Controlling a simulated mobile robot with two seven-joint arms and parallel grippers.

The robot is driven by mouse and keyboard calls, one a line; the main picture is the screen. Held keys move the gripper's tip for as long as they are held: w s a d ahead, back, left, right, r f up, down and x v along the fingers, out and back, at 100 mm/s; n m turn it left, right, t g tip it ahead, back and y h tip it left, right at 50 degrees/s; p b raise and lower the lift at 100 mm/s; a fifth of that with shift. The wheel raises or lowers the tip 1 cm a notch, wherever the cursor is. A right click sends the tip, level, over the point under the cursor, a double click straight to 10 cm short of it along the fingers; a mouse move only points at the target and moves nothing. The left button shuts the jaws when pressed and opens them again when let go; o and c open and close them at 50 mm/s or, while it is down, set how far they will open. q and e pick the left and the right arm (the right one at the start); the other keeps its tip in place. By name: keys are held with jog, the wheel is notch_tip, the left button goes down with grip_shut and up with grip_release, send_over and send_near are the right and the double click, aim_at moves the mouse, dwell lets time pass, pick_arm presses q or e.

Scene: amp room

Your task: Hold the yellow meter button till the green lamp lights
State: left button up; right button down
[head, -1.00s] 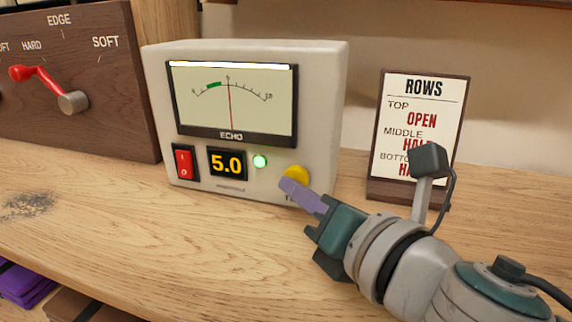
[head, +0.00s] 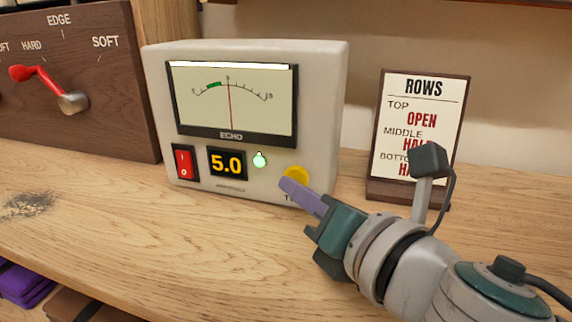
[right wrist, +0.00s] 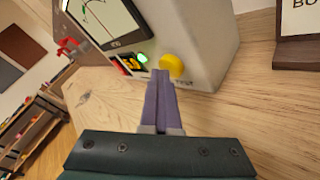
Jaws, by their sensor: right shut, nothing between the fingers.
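The white ECHO meter (head: 325,110) stands on the wooden shelf, its needle pointing near the middle of the scale and its display (head: 227,164) reading 5.0. The green lamp (head: 260,160) is lit; it also shows in the right wrist view (right wrist: 142,58). The yellow button (head: 296,174) is at the meter's lower right front. My right gripper (head: 288,186) is shut and empty, its purple fingertips at the button and covering its lower left part. In the right wrist view the fingertips (right wrist: 161,74) reach the yellow button (right wrist: 172,65); I cannot tell how firmly they press. My left gripper is not in view.
A red rocker switch (head: 184,162) is at the meter's lower left. A brown box (head: 120,110) with a red lever (head: 42,84) stands at the left. A ROWS sign (head: 420,115) stands at the right, behind my right arm. The shelf front (head: 130,230) is clear.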

jog(key=shift+s+a, duration=0.3)
jog(key=shift+s, duration=0.55)
jog(key=shift+s+a, duration=0.1)
jog(key=shift+s, duration=0.25)
jog(key=shift+s+a+p, duration=0.1)
jog(key=shift+s+a, duration=0.15)
jog(key=shift+s, duration=0.45)
jog(key=shift+s+a+p, duration=0.15)
jog(key=shift+s+a, duration=0.05)
jog(key=shift+s, duration=0.45)
jog(key=shift+s+a+p, duration=0.1)
jog(key=shift+s+a, duration=0.15)
jog(key=shift+s, duration=0.45)
